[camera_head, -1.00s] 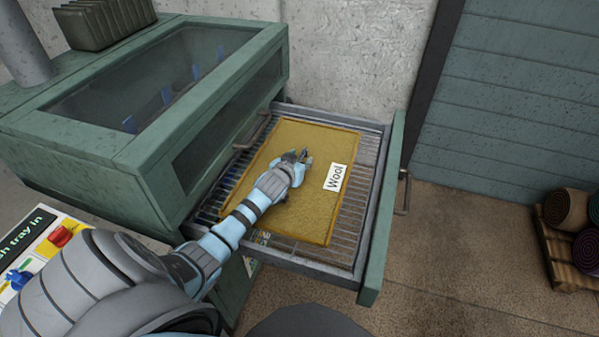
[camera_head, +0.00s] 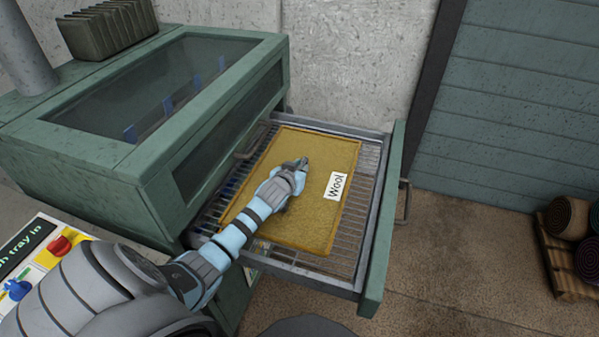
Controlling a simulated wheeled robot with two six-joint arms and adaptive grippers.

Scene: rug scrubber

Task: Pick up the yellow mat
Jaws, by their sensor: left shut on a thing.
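The yellow mat (camera_head: 313,213) is flat and rectangular, with a raised border and a white label (camera_head: 337,186) reading "Wool". It is at the pulled-out wire tray (camera_head: 352,238) of the green machine. My left gripper (camera_head: 303,163) is over the middle of the mat, its jaws shut on it. The fingertips are small and the exact grip is partly hidden by the wrist. Whether the mat is clear of the wires I cannot tell. My right gripper is out of the frame.
The green machine (camera_head: 90,160) with a glass lid stands at left. The tray's green front (camera_head: 383,230) and handle (camera_head: 403,202) stick out to the right. A control panel (camera_head: 45,255) is at lower left. Rolled rugs (camera_head: 566,218) lie on a pallet at far right. Floor between is clear.

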